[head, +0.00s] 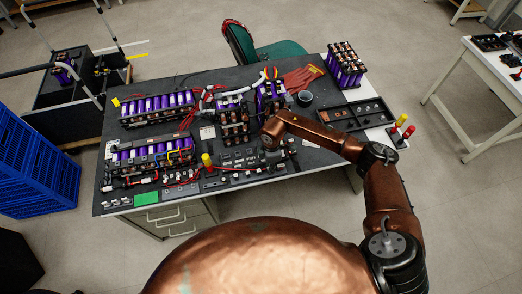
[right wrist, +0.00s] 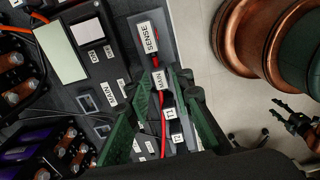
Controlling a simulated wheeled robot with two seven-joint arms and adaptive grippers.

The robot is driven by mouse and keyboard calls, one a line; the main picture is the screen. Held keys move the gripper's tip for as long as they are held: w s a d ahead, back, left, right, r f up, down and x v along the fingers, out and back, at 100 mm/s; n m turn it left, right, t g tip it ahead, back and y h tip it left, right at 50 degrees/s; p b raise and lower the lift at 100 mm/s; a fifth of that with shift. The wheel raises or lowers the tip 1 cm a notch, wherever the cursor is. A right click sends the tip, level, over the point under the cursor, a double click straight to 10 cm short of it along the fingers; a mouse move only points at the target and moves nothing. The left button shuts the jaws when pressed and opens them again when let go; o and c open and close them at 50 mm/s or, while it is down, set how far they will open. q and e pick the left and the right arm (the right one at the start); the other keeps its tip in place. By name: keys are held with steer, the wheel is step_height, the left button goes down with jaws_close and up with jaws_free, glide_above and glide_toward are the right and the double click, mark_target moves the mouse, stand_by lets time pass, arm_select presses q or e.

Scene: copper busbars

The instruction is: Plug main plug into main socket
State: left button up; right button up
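In the right wrist view, a white MAIN label (right wrist: 160,79) sits beside a red cable (right wrist: 163,126) running between my green fingers. I cannot tell whether the label marks the main plug or the main socket. My right gripper (right wrist: 172,92) has its fingers apart, with the cable and T1 and T2 labels visible between them; no firm hold shows. In the head view, my right arm (head: 320,133) reaches over the bench's middle and its gripper is mostly hidden. A dark gripper, apparently my left gripper (right wrist: 278,108), hangs with fingers spread at the right wrist view's right edge.
Purple battery packs (head: 157,106) and loose red wires crowd the bench (head: 112,190). A SENSE label (right wrist: 148,37) is beside MAIN. A yellow-topped post (head: 206,160) stands near the gripper. A black tray (head: 350,115) lies right. A blue crate (head: 35,165) stands left.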

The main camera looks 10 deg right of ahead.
steer(key=shift+c, duration=0.4)
jaws_close()
steer(key=shift+r+p, duration=1.75)
steer(key=shift+r, duration=0.3)
steer(key=shift+r+p, duration=0.2)
steer(key=shift+p, duration=0.1)
step_height(320, 180, up, 3)
steer(key=p, duration=0.3)
steer(key=shift+r, duration=0.2)
steer(key=shift+f, duration=0.15)
